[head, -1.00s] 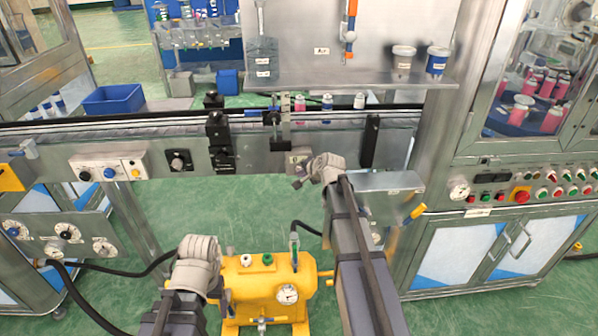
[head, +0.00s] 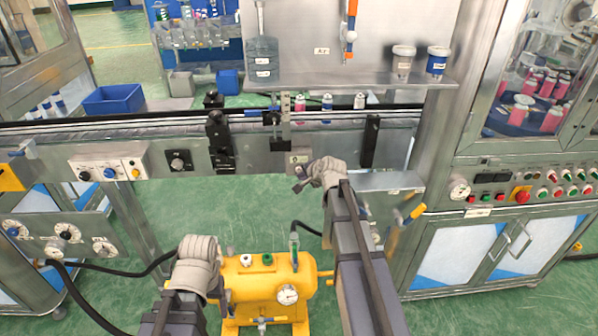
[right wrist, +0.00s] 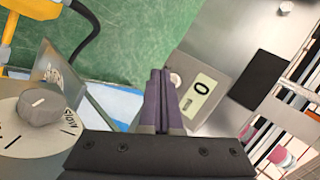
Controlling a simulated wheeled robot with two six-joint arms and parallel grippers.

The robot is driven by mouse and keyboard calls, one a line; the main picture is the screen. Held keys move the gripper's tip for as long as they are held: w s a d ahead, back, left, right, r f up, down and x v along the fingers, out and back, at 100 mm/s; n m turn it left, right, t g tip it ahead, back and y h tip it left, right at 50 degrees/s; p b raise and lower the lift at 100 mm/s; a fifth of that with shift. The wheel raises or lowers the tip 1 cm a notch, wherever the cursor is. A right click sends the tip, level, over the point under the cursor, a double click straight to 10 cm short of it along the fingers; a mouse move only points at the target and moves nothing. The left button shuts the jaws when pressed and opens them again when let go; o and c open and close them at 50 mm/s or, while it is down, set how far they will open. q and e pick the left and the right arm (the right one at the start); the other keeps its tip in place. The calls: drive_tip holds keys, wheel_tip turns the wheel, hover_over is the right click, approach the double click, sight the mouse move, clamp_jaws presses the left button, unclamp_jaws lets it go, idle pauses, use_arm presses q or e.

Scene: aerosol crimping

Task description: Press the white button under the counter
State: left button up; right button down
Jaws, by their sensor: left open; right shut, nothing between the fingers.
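The counter (right wrist: 202,95) shows a pale display reading 0 in the right wrist view. A white round button (right wrist: 176,79) sits on the same grey box, beside the display, partly hidden by my fingers. In the head view the small counter box (head: 298,158) is on the conveyor's front face; the button is not clear there. My right gripper (right wrist: 160,72) is shut and empty, its tips close beside the button; I cannot tell if they touch it. In the head view my right gripper (head: 298,184) is just below the box. My left gripper (head: 226,296) is open, low by the yellow machine.
The yellow machine (head: 265,285) stands on the green floor below. A metal box with a dial (right wrist: 40,108) is close to the right gripper's left side in the wrist view. A black block (right wrist: 259,80) is right of the counter. The conveyor (head: 130,135) runs above.

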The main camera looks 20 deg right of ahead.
drive_tip(key=s, duration=0.2)
drive_tip(key=s+a, duration=0.1)
drive_tip(key=s, duration=0.1)
drive_tip(key=shift+s+a, duration=0.2)
drive_tip(key=shift+s, duration=0.2)
idle(0.7)
drive_tip(key=s+a+n+g+y+p, duration=0.1)
drive_tip(key=s+a+n+g+p, duration=0.65)
drive_tip(key=a, duration=0.75)
drive_tip(key=s+a+r+n+g+h+p, duration=0.1)
drive_tip(key=s+a+r+n+p, duration=0.1)
drive_tip(key=s+n, duration=0.3)
drive_tip(key=s+a+r+n+g+h+p, duration=0.1)
drive_tip(key=s+a+n, duration=0.4)
drive_tip(key=s, duration=0.9)
drive_tip(key=shift+s+a+r+g+h+p, duration=0.3)
drive_tip(key=shift+r+h+p, duration=0.25)
drive_tip(key=shift+h, duration=0.25)
